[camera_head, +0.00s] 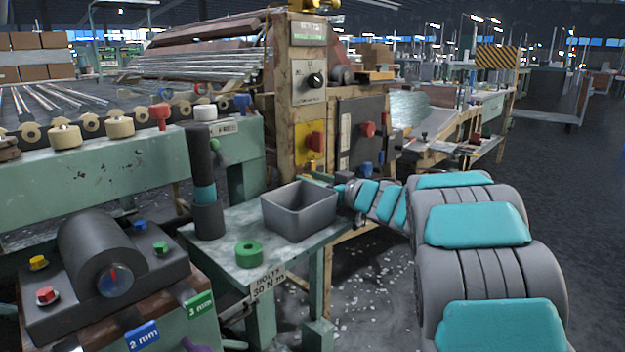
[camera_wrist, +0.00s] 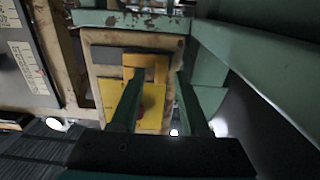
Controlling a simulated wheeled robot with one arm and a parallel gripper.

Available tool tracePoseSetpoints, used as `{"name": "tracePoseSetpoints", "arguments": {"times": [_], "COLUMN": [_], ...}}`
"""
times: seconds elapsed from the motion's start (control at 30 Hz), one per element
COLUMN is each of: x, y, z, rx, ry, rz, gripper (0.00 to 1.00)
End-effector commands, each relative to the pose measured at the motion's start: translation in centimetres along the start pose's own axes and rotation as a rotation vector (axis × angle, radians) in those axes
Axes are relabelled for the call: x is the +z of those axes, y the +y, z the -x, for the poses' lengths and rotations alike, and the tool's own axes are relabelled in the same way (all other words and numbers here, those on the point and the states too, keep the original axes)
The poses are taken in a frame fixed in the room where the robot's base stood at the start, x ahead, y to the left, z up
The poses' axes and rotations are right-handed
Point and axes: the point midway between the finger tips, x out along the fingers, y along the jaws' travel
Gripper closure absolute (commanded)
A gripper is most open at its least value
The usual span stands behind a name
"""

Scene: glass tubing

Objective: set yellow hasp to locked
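In the wrist view, a yellow plate (camera_wrist: 152,98) is fixed to a worn cream panel, with an orange-yellow strap-like piece (camera_wrist: 146,62) at its upper edge. I take these for the yellow hasp; its setting cannot be told. A small red part shows low on the plate, partly behind a finger. In the head view, a yellow plate (camera_head: 303,158) with a red knob (camera_head: 315,141) is on the cream post. My gripper (camera_wrist: 158,76) is open and empty, its dark green fingers apart in front of the plate. It also shows small in the head view (camera_head: 328,179), beyond the grey bin.
A grey bin (camera_head: 299,222), a green ring (camera_head: 249,254) and a dark cylinder (camera_head: 205,180) stand on the small green table. A dark panel (camera_head: 362,135) with a red knob is right of the post. A green beam (camera_wrist: 255,65) crosses the wrist view's right side.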

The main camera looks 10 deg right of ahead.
Motion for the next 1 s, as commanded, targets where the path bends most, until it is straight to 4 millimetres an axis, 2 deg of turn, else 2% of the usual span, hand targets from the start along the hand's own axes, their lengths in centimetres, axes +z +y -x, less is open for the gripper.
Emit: {"name": "tracePoseSetpoints", "arguments": {"times": [0.03, 0.3, 0.4, 1.0], "x": [-0.01, 0.01, 0.00, 0.01], "y": [0.00, 0.00, -0.01, 0.00], "z": [0.01, 0.02, 0.02, 0.03], "rx": [0.000, 0.000, 0.000, 0.000], "ry": [0.000, 0.000, 0.000, 0.000], "rz": [0.000, 0.000, 0.000, 0.000], "gripper": [0.61, 0.92, 1.00, 1.00]}}
